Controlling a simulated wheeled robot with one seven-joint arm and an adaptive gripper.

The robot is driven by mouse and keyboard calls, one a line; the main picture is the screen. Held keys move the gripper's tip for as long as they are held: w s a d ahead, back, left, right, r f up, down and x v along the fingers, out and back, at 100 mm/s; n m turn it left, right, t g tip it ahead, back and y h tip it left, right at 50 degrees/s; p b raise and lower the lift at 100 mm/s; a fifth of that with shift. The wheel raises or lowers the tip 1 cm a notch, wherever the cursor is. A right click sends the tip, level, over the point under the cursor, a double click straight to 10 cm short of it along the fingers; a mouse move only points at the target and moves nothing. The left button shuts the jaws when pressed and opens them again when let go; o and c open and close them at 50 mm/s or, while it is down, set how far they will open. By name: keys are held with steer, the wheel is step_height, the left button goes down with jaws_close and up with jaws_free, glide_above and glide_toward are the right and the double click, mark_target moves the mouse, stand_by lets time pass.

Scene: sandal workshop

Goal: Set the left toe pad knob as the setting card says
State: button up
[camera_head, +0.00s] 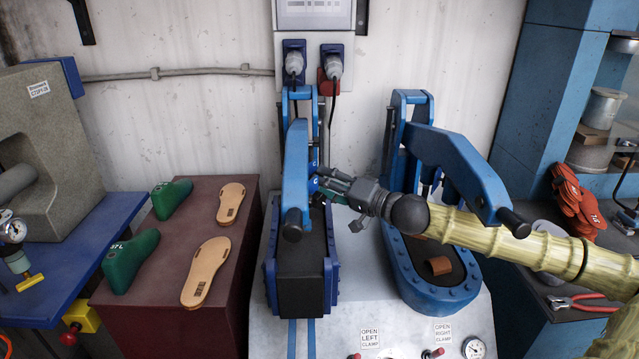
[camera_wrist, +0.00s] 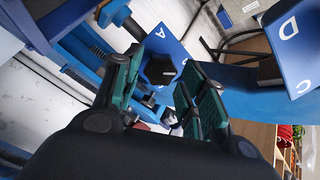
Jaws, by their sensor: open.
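In the wrist view, a black lobed knob (camera_wrist: 160,69) sits on a blue plate marked A (camera_wrist: 164,38). It shows between the green fingers of my gripper (camera_wrist: 163,64). The fingers are apart, one on each side of the knob in the picture; I cannot tell whether they touch it. In the head view, my gripper (camera_head: 322,184) is at the right side of the left clamp's blue arm (camera_head: 296,165). The knob is not clear there. A second blue plate with D and C (camera_wrist: 290,45) shows at right in the wrist view. I cannot make out a readable setting card.
The right clamp (camera_head: 435,285) stands close by, with its blue lever (camera_head: 462,165) behind my arm. Labelled clamp controls (camera_head: 368,338) and a gauge (camera_head: 473,348) are at the front. Green lasts (camera_head: 130,260) and tan soles (camera_head: 205,270) lie on the maroon bench at left.

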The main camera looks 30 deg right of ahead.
steer(key=shift+b+x, duration=0.75)
steer(key=shift+x, duration=0.4)
steer(key=c, duration=0.8)
steer(key=shift+o, duration=0.2)
steer(key=shift+f+m, duration=0.1)
steer(key=shift+m, duration=0.2)
steer(key=m+b, duration=0.1)
steer(key=m, duration=0.1)
steer(key=shift+m, duration=0.4)
steer(key=m+b, duration=0.2)
steer(key=m, duration=0.3)
steer(key=shift+m, duration=0.3)
